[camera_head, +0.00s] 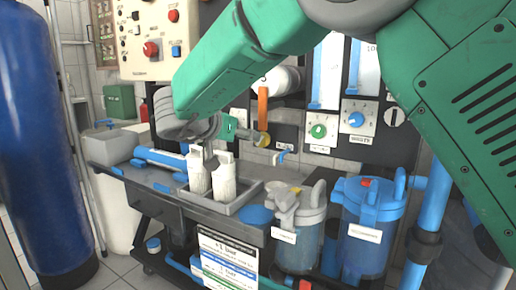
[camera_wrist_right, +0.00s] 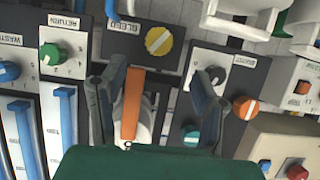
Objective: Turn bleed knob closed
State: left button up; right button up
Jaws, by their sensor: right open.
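The bleed knob is a round yellow knob with a pale diagonal bar (camera_wrist_right: 159,41), on a dark panel whose BLEED label reads upside down in the right wrist view. In the head view it is a small yellow disc (camera_head: 262,140), partly hidden, at the end of my right gripper (camera_head: 246,135). In the wrist view the right gripper (camera_wrist_right: 160,72) is open, its fingers spread to either side below the knob, with nothing held. The knob lies just beyond the fingertips, and contact cannot be seen. My left gripper is not in view.
An orange lever (camera_wrist_right: 132,103) shows between the fingers; it hangs above the knob in the head view (camera_head: 263,107). Green (camera_wrist_right: 49,52), dark (camera_wrist_right: 211,75) and orange (camera_wrist_right: 246,107) knobs are nearby. White bottles (camera_head: 224,178) stand in a grey tray (camera_head: 246,196) below the arm.

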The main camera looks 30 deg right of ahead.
aim_at(262, 140)
jog(key=b+x, duration=0.3)
jog(key=x, duration=0.6)
jog(key=shift+d, duration=0.2)
jog(key=shift+f, duration=0.15)
jog(key=c, duration=1.1)
